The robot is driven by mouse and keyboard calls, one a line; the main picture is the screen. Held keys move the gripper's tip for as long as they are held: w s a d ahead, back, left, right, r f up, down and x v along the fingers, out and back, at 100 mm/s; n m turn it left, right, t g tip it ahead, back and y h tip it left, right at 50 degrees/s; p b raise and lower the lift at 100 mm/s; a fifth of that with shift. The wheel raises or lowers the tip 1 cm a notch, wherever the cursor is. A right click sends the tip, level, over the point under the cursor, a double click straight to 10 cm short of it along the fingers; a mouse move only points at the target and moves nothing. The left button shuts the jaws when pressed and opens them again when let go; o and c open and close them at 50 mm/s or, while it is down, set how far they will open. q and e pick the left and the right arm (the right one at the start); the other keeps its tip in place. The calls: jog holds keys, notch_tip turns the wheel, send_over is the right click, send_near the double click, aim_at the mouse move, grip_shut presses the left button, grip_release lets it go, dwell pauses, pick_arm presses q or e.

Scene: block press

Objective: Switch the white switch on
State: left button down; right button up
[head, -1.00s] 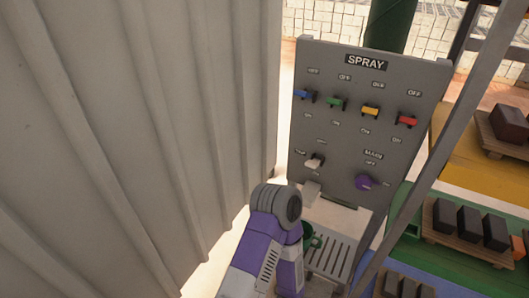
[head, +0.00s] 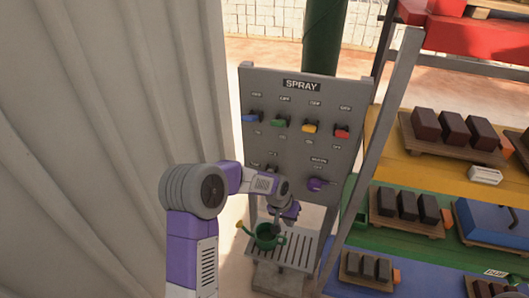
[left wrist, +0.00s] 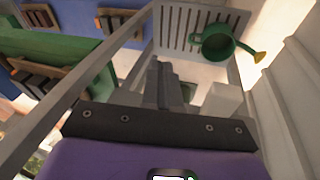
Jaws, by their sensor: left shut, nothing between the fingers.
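The grey SPRAY panel (head: 300,148) stands upright in the middle of the head view. The white switch, at the panel's lower left, is hidden behind my left arm in the head view, and I cannot make out its position. My left gripper (head: 289,214) is in front of the lower panel, right of and below that spot, above the slatted tray. In the left wrist view its fingers (left wrist: 164,82) are together and empty.
A green watering can (head: 268,236) stands on the slatted tray (head: 290,254) below my gripper. Blue, green, yellow and red switches (head: 341,132) line the upper panel. A purple knob (head: 317,184) is at lower right. A grey post (head: 372,150) and block shelves stand right; a corrugated wall (head: 110,140) left.

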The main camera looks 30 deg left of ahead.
pick_arm(q)
jog(key=a+r+y+p, duration=0.1)
jog(key=a+r, duration=0.5)
jog(key=r, duration=0.9)
jog(key=w+a+r+n+y+p, duration=0.1)
jog(key=a+r+p, duration=0.3)
jog(key=r, duration=1.2)
jog(key=shift+a+n+t+y+p, duration=0.35)
jog(key=shift+a+y, duration=0.25)
jog(key=shift+a, duration=0.55)
pick_arm(e)
notch_tip(320, 180, up, 8)
jog(key=shift+f, duration=0.25)
pick_arm(q)
jog(key=shift+w+f, duration=0.1)
jog(key=b+x, duration=0.1)
jog(key=x, duration=1.8)
jog(key=shift+w+f, duration=0.25)
jog(key=shift+f, duration=0.1)
pick_arm(e)
jog(key=shift+f, duration=0.45)
jog(key=shift+f, duration=0.1)
